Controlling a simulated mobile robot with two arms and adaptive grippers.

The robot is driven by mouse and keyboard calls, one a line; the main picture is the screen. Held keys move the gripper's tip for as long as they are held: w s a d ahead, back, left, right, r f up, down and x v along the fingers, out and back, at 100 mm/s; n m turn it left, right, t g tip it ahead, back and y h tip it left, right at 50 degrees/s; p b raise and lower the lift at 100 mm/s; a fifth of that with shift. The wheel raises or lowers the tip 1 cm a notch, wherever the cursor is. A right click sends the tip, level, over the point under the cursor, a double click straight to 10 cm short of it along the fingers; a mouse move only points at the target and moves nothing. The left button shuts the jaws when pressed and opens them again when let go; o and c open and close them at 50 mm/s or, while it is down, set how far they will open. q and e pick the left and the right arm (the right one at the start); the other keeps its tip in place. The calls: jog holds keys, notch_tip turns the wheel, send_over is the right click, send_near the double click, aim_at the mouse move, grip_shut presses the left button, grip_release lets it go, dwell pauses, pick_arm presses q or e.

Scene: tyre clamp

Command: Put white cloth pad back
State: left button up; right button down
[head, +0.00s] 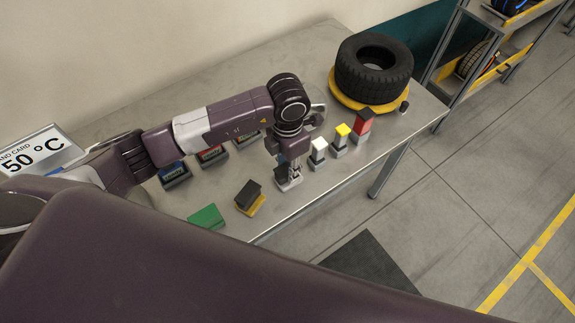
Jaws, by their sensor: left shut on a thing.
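My left gripper (293,174) points down near the front edge of the metal table. It is shut on a small pale thing that looks like the white cloth pad, mostly hidden by the fingers. A grey holder (288,185) shows right below the fingertips; I cannot tell whether the pad touches it. A dark block shows just left of the fingers. To the right stands a white-topped block (319,146) in a grey holder, apart from the gripper. My right gripper is not in view.
A yellow-topped block (342,131) and a red block (363,123) stand farther right. A tyre (374,68) lies on a yellow disc behind them. A black-and-yellow block (249,197) and a green block (206,218) lie left. Small boxes (175,174) stand behind, under my arm.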

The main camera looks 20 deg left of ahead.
pick_arm(q)
jog(key=shift+f, duration=0.2)
jog(key=shift+f, duration=0.1)
jog(key=o, duration=0.6)
jog(key=shift+f, duration=0.1)
jog(key=o, duration=0.5)
